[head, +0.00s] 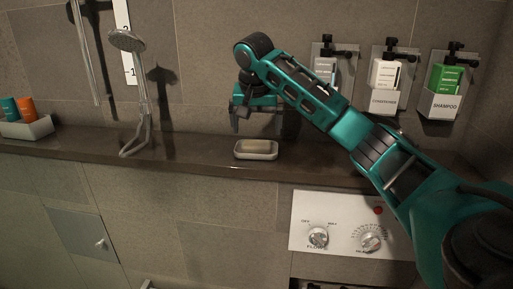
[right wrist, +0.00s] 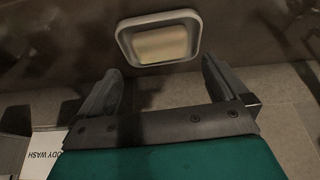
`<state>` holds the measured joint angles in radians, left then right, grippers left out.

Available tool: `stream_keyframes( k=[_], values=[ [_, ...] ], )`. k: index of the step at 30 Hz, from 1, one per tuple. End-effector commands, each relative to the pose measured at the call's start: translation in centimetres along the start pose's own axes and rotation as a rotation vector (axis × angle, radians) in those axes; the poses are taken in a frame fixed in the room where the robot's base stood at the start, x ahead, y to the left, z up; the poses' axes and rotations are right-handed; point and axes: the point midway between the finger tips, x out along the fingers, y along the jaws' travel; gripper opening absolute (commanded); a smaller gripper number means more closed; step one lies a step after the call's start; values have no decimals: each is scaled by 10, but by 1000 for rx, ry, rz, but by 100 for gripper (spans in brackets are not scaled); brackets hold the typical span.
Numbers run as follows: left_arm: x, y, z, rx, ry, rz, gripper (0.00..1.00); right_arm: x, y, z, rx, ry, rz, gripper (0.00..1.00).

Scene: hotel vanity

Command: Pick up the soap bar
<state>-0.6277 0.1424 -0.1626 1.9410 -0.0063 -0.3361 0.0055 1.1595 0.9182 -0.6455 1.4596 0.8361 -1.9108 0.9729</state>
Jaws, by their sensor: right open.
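The soap bar (head: 256,146) is pale yellow and lies in a white soap dish (head: 256,156) on the dark ledge. In the right wrist view the soap bar (right wrist: 160,45) sits inside the dish's rim (right wrist: 128,38), ahead of the fingers. My right gripper (head: 254,124) is above the dish and a little behind it, pointing down. In the right wrist view my right gripper (right wrist: 164,82) has its two fingers wide apart with nothing between them. It is not touching the soap bar. My left gripper is out of view.
Three wall dispensers hang at right, including the conditioner (head: 386,84) and shampoo (head: 445,92). A white tray (head: 28,129) with bottles is far left. The ledge (head: 195,146) beside the dish is clear.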

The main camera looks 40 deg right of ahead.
Motion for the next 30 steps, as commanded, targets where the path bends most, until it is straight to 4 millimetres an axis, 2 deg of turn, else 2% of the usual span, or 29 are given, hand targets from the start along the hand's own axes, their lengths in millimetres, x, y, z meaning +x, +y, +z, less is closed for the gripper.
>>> stream_keyframes(
  k=[5, 15, 23, 30],
  values=[
    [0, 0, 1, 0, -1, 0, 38, 12, 0, 1, 0, -1, 2, 100],
    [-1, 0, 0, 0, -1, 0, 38, 56, -2, 5, 0, -1, 2, 100],
    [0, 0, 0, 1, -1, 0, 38, 63, -2, 8, -2, -8, 5, 100],
    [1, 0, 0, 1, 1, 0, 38, 64, -3, 9, -2, -11, 3, 78]
  ],
)
